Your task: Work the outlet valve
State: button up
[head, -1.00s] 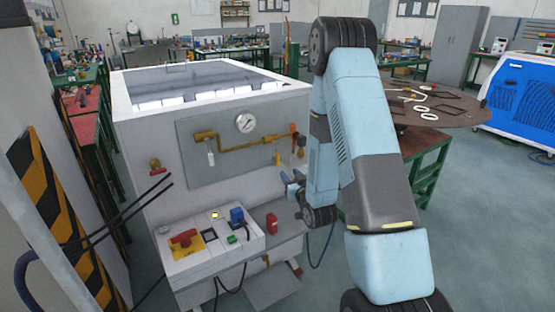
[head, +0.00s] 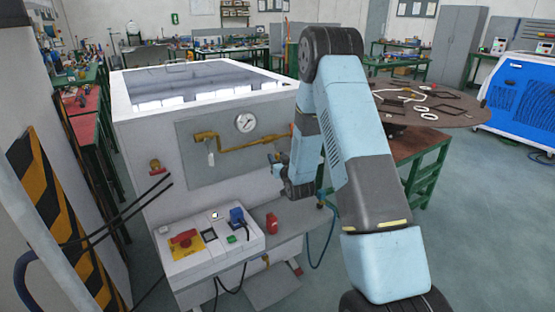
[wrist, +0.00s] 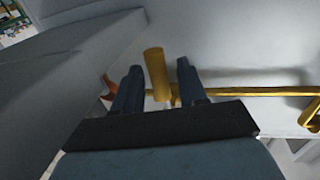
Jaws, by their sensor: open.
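A brass pipe (head: 235,145) with a round gauge (head: 245,123) runs across the grey panel on the white machine. My gripper (head: 277,165) is at the right part of the panel in the head view, where my arm hides the pipe's right end. In the wrist view my gripper (wrist: 160,72) is open, with one finger on each side of a yellow cylindrical handle (wrist: 155,68). I cannot tell whether either finger touches it. The pipe (wrist: 240,93) runs right from behind the handle. An orange-red part (wrist: 107,88) shows partly behind the left finger. I cannot tell which part is the outlet valve.
A control box (head: 208,243) with a red switch (head: 183,238) and a blue plug (head: 237,215) sits on the ledge below the panel. A red object (head: 271,223) stands beside it. Another valve (head: 156,168) is on the left of the machine. A round table (head: 445,110) is behind my arm.

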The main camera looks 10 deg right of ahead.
jog(key=shift+w, duration=0.1)
grip_shut()
dwell(0.4)
